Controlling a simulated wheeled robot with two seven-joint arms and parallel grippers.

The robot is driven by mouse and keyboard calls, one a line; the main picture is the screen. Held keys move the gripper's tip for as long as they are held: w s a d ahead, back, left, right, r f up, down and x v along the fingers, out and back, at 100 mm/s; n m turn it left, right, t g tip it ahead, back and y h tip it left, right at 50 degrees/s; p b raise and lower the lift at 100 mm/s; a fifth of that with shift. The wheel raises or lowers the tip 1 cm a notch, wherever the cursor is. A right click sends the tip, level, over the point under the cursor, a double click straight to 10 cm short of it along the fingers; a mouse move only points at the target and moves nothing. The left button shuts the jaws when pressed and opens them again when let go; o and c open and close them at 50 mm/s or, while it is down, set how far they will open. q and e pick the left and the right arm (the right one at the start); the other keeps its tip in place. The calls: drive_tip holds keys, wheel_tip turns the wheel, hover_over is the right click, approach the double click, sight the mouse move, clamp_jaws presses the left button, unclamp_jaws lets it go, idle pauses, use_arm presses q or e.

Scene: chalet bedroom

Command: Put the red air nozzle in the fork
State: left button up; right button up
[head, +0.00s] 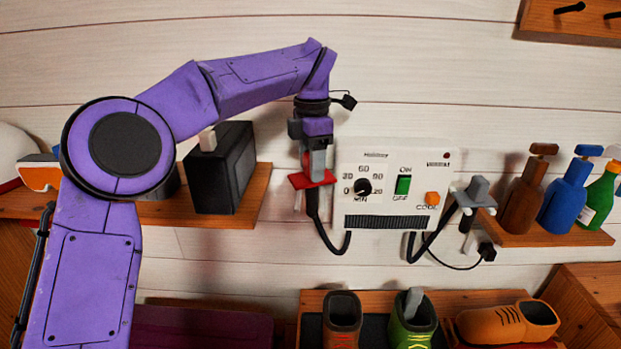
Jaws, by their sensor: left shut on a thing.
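The red air nozzle (311,180) is in my left gripper (317,163), in front of the wall just left of the white dryer box (394,240). My left gripper points down and is shut on it; the fingers hide much of it. A black hose runs from below it to the underside of the box. A small white prong (298,202), seemingly part of a fork, shows just under the red part's left edge. I cannot tell whether the nozzle rests in the fork or is above it. My right gripper is not in view.
A grey nozzle (478,189) sits in a white holder at the box's right. The box has a dial, a green switch (403,185) and an orange button. A black box (220,168) stands on the left shelf, several bottles (566,195) on the right one. Footwear (412,320) lies below.

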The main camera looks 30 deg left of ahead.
sight(310, 184)
use_arm(q)
drive_tip(key=shift+w+a+f, duration=0.3)
drive_tip(key=shift+w+f, duration=0.1)
drive_tip(key=shift+f, duration=0.2)
drive_tip(key=shift+w+a+f, duration=0.3)
drive_tip(key=shift+w+f, duration=0.05)
drive_tip(key=shift+f, duration=0.25)
drive_tip(key=f, duration=0.4)
drive_tip(key=shift+w+a+p, duration=0.2)
drive_tip(key=shift+w+p, duration=0.1)
drive_tip(key=shift+w, duration=0.1)
drive_tip(key=shift+f, duration=0.15)
drive_tip(key=o, duration=0.7)
drive_tip(key=shift+f, duration=0.1)
drive_tip(key=o, duration=0.4)
wheel_tip(310, 184, up, 12)
drive_tip(key=p, duration=0.2)
drive_tip(key=shift+r+p, duration=0.2)
drive_tip(key=shift+p, duration=0.1)
